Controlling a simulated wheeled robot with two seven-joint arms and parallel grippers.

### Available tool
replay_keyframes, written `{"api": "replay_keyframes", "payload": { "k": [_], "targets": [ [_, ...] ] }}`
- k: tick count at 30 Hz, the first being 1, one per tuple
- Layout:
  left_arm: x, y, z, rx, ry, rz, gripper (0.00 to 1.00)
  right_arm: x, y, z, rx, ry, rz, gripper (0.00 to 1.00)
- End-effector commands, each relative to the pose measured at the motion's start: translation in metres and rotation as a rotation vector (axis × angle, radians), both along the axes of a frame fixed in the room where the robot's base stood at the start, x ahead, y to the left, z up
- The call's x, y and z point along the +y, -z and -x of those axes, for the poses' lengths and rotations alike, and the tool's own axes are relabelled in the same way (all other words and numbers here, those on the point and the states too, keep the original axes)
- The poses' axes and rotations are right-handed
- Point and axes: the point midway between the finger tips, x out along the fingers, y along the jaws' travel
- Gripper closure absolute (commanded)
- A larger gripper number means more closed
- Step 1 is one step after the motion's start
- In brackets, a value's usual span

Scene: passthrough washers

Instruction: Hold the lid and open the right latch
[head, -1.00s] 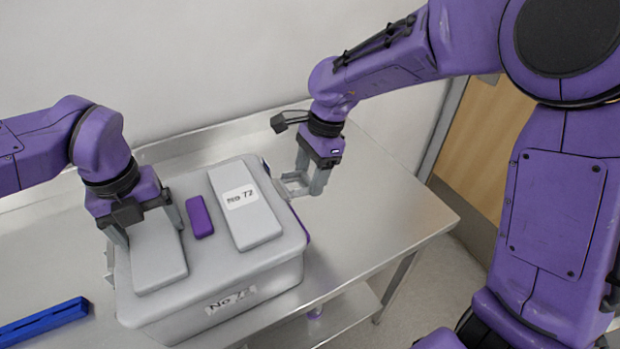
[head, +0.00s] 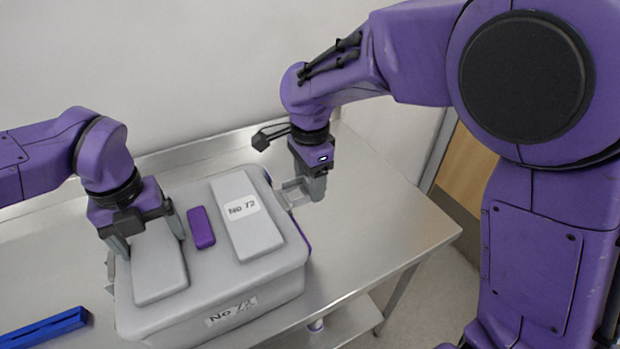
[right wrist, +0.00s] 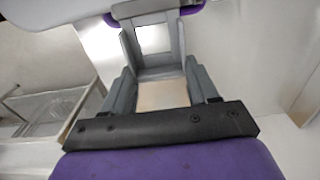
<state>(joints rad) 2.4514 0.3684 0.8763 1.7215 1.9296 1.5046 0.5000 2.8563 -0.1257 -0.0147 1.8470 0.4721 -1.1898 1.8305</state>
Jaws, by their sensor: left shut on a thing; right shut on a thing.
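The grey box (head: 270,298) stands on the steel table with its grey lid (head: 205,268) on top. The lid has two raised grey blocks, the right one labelled No 72, and a purple piece between them. My left gripper (head: 147,240) is shut on the left raised block (head: 160,275). The right latch (head: 297,192) is a grey frame sticking out from the box's right side. My right gripper (head: 303,190) is shut on it. In the right wrist view the latch (right wrist: 155,72) sits between the fingers, beside a purple strip on the box. The far latch side is hidden.
A blue bar (head: 42,328) lies on the steel table (head: 375,225) at the front left. The table right of the box is clear. A wall stands behind, and a lower shelf shows under the table.

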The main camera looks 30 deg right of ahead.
Motion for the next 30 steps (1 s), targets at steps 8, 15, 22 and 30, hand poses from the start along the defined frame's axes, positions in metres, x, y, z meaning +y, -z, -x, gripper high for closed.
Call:
{"api": "replay_keyframes", "payload": {
  "k": [8, 15, 22, 30],
  "targets": [
    [0.0, -0.001, 0.0, -0.001, 0.002, 0.001, 0.79, 0.0, 0.0, 0.0, 0.0, 0.0, -0.001, 0.15],
    [0.0, -0.001, 0.0, -0.001, 0.0, 0.001, 0.79, 0.0, -0.008, -0.001, -0.003, -0.001, -0.002, 0.15],
    [0.0, -0.001, 0.0, -0.001, 0.0, 0.001, 0.79, 0.0, -0.066, -0.001, -0.006, -0.002, -0.001, 0.15],
    [0.0, -0.001, 0.0, -0.001, 0.0, 0.001, 0.79, -0.001, -0.11, 0.0, 0.007, 0.008, 0.007, 0.15]
  ]
}}
